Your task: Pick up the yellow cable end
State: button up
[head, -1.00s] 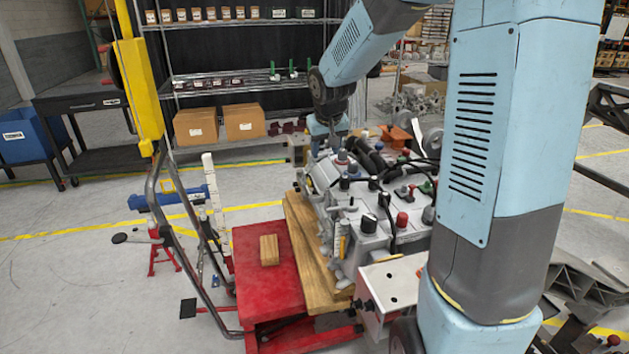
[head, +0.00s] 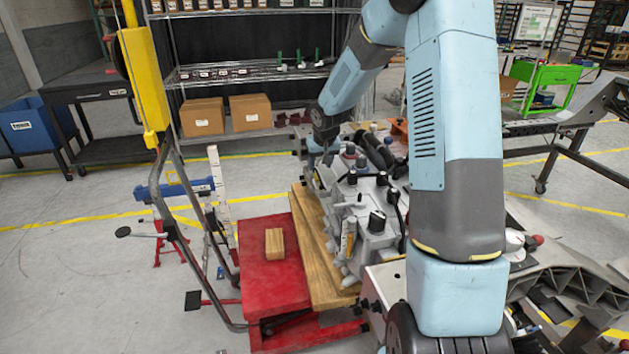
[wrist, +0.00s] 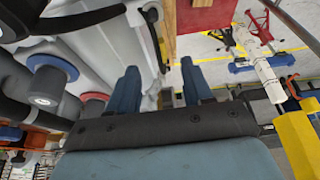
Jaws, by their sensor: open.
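The grey engine block (head: 368,205) stands on wooden boards on a red table. My gripper (head: 323,160) is over the far left side of the engine, pointing down. In the wrist view its two blue fingers (wrist: 160,80) are apart with nothing seen between them, and the left finger is in front of the grey engine casing (wrist: 105,45). A small yellow part (head: 348,240) shows low on the engine's near left side, away from my gripper. I cannot tell whether it is the yellow cable end. A tiny yellow patch shows close below my gripper, too small to identify.
The red table (head: 262,290) bears a small wood block (head: 274,244). A yellow hoist column (head: 143,80) stands at the left. Black hoses (head: 378,150) and caps crowd the engine top. A green cart (head: 553,85) is at the back right.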

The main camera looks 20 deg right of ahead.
aim_at(317, 176)
jog(key=shift+x, duration=3.6)
jog(key=shift+w+r, duration=0.15)
jog(key=shift+c, duration=0.4)
grip_shut()
